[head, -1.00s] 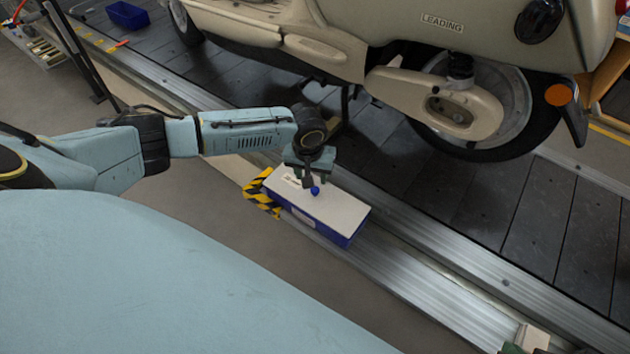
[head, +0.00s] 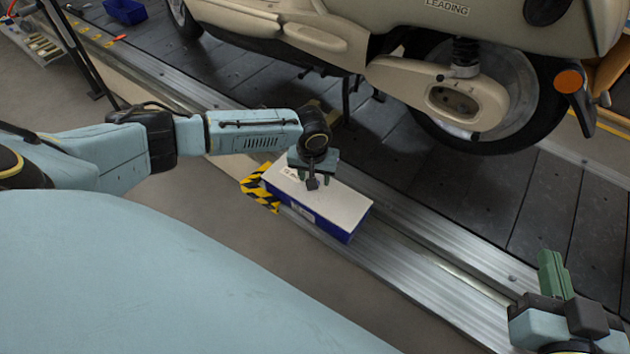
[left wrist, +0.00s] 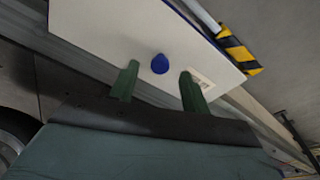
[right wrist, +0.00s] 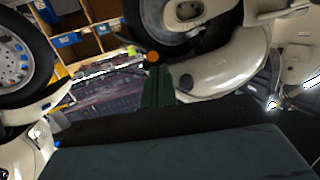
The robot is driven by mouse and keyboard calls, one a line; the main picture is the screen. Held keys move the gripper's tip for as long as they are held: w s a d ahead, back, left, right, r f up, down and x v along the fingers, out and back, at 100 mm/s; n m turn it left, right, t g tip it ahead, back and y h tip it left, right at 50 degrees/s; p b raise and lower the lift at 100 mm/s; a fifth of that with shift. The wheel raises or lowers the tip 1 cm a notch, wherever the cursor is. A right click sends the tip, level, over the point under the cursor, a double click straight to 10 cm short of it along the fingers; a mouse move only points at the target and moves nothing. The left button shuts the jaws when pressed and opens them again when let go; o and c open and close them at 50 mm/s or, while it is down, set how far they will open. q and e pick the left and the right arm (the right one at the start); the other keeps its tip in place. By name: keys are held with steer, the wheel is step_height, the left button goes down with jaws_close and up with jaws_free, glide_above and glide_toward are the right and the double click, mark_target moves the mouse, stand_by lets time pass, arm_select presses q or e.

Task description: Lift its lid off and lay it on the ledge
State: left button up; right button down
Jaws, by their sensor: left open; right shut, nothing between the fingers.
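A blue box (head: 313,226) with a flat white lid (head: 330,200) sits on the metal ledge (head: 415,276) beside the conveyor. The lid lies on the box. Its round blue knob (left wrist: 160,63) shows in the left wrist view and is hidden in the head view. My left gripper (head: 313,180) is over the lid. In the left wrist view its two green fingers (left wrist: 160,85) are open, with the knob between their tips; I cannot tell the height gap. My right gripper (head: 555,274) is shut and empty at the lower right, with its green fingers pointing up.
A cream scooter (head: 440,90) stands on the dark slat conveyor (head: 420,180) behind the box. A yellow and black striped marking (head: 262,190) is at the box's left end. A blue bin (head: 125,11) is at the far left. The ledge right of the box is clear.

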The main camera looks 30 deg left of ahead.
arm_select(q)
step_height(320, 180, down, 2)
steer(key=shift+w+f+b, duration=0.1)
steer(key=shift+w+b, duration=0.05)
steer(key=shift+b, duration=0.45)
jaws_close()
arm_select(e)
step_height(320, 180, up, 6)
steer(key=a+t+y, duration=0.1)
steer(key=t, duration=0.2)
steer(key=shift+t+y, duration=0.3)
